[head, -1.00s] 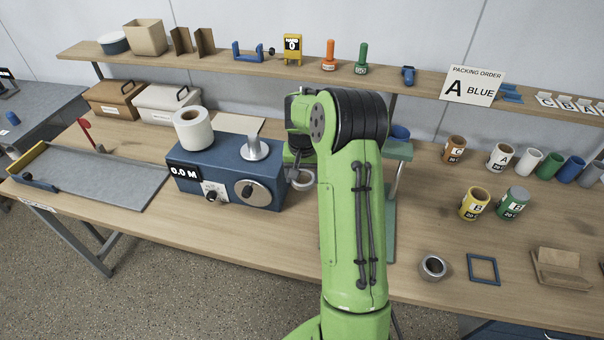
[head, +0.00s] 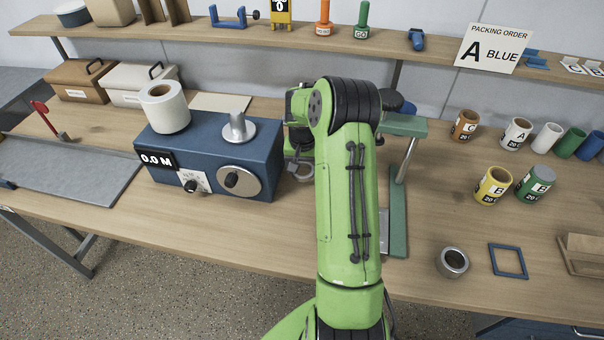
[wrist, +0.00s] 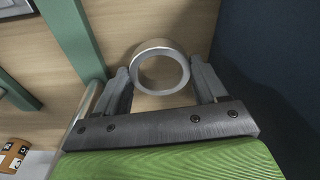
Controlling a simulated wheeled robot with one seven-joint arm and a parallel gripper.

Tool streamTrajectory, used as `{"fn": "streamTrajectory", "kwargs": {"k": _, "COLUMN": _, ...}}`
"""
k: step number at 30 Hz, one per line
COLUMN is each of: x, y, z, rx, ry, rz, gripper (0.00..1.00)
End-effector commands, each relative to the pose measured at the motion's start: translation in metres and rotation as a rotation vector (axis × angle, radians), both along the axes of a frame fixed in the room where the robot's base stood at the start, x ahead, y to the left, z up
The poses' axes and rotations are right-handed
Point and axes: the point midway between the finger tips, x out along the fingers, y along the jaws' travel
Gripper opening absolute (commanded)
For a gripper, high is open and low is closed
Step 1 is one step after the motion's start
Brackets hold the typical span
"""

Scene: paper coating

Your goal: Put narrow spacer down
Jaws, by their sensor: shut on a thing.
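The narrow spacer, a pale metal ring (wrist: 177,84), sits between the two grey fingers of my gripper (wrist: 163,76) in the wrist view, and they are shut on it. Its open hole faces the camera, with wood surface visible through it. I cannot tell whether it touches the table. In the head view my arm hides most of the gripper. A grey curved piece (head: 300,173) shows just left of the arm and right of the blue machine; it appears to be the held ring or part of the gripper.
The blue machine (head: 215,155) stands close beside the gripper, with a white roll and metal post on top. A green stand (head: 399,220) is on the other side. Another grey ring (head: 453,262) and a blue square frame (head: 508,261) lie on the table at right.

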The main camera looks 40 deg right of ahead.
Motion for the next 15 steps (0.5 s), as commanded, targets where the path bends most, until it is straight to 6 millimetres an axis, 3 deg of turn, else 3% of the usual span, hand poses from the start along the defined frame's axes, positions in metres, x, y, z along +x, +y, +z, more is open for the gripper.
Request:
{"fn": "streamTrajectory", "kwargs": {"k": 5, "x": -0.001, "y": 0.0, "z": -0.031, "rx": 0.001, "ry": 0.003, "rz": -0.001, "gripper": 0.42}}
{"fn": "streamTrajectory", "kwargs": {"k": 15, "x": 0.0, "y": 0.0, "z": -0.036, "rx": 0.0, "ry": 0.001, "rz": 0.0, "gripper": 0.42}}
